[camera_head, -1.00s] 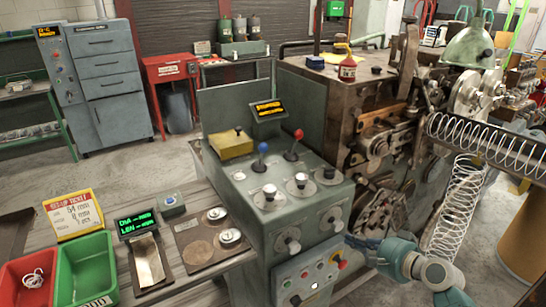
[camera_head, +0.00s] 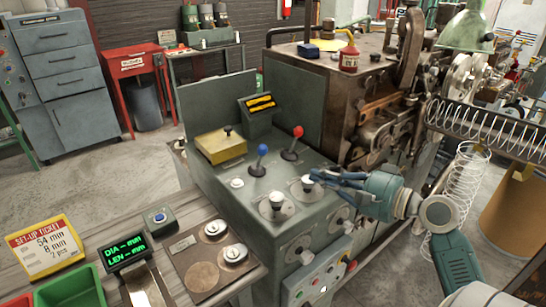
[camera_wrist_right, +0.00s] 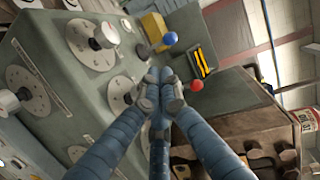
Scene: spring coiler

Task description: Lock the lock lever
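The console (camera_head: 235,185) carries a lever with a red knob (camera_head: 298,131) and a lever with a blue knob (camera_head: 262,149). Both stand up from its top; no label shows which one is the lock lever. The wrist view also shows the red knob (camera_wrist_right: 196,86) and the blue knob (camera_wrist_right: 170,38), just beyond my fingertips. My right gripper (camera_head: 318,176) is over the console's right side, beside a silver dial knob (camera_head: 307,183), below and right of the red lever in the picture. Its fingers meet (camera_wrist_right: 160,80) with nothing visible between them. My left gripper is out of view.
Several dials with silver knobs sit on the console top and front. A yellow box (camera_head: 221,147) and a small display (camera_head: 261,103) stand behind the levers. The brown machine (camera_head: 395,125) and a wire spring (camera_head: 490,125) are to the right.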

